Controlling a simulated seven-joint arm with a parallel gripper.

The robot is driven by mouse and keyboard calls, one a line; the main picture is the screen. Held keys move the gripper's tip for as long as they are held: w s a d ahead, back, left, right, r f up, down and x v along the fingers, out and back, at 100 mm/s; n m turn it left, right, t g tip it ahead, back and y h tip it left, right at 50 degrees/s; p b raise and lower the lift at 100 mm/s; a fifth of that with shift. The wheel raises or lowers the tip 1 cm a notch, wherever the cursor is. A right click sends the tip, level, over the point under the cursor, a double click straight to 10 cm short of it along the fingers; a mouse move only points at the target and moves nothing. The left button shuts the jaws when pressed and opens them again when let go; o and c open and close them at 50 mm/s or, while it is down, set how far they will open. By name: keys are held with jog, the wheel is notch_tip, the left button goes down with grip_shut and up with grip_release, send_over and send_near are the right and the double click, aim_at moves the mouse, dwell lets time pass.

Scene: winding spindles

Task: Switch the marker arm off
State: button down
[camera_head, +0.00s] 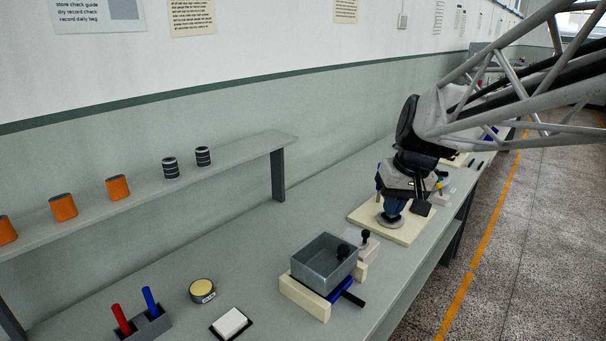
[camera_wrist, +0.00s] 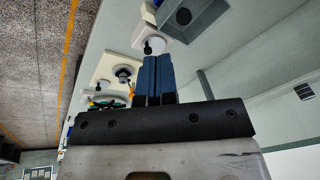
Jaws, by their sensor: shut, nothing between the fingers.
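My gripper (camera_head: 393,208) is shut and empty, with its blue fingers pointing down over a cream board (camera_head: 412,232). A grey disc (camera_head: 389,221) shows just below the fingertips; I cannot tell whether they touch. In the wrist view the shut fingers (camera_wrist: 153,60) point toward a white block with a black knob (camera_wrist: 154,45). The cream board (camera_wrist: 103,68) lies left of the fingers there, with a dark round part (camera_wrist: 123,72) on it. I cannot tell which part is the marker arm. My gripper and wrist hide part of the board in the head view.
A grey metal bin (camera_head: 311,268) sits on a cream stand (camera_head: 303,297) nearer the camera. The white block (camera_head: 368,248) stands beside it. A yellow-topped round tin (camera_head: 202,290) and a white pad (camera_head: 230,322) lie further left. A shelf (camera_head: 240,150) runs along the wall.

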jog(key=w+d+f+y, duration=0.1)
jog(key=w+d+f, duration=0.1)
jog(key=w+d, duration=0.6)
jog(key=w+d+f+n+t+y, duration=0.1)
jog(key=w+d, duration=0.3)
jog(key=w, duration=0.9)
jog(key=w+d+f+y, duration=0.1)
jog(key=w+d+f, duration=0.1)
jog(key=w+d, duration=0.6)
jog(key=w+d+f+t+y, duration=0.1)
jog(key=w+d+f, duration=0.5)
jog(key=w, duration=0.5)
jog(key=shift+d, duration=1.05)
jog(key=w+a+f, duration=0.3)
jog(key=a+f, duration=0.5)
jog(key=shift+w+a, duration=0.25)
jog(key=shift+a, duration=0.15)
jog(key=shift+a, duration=0.15)
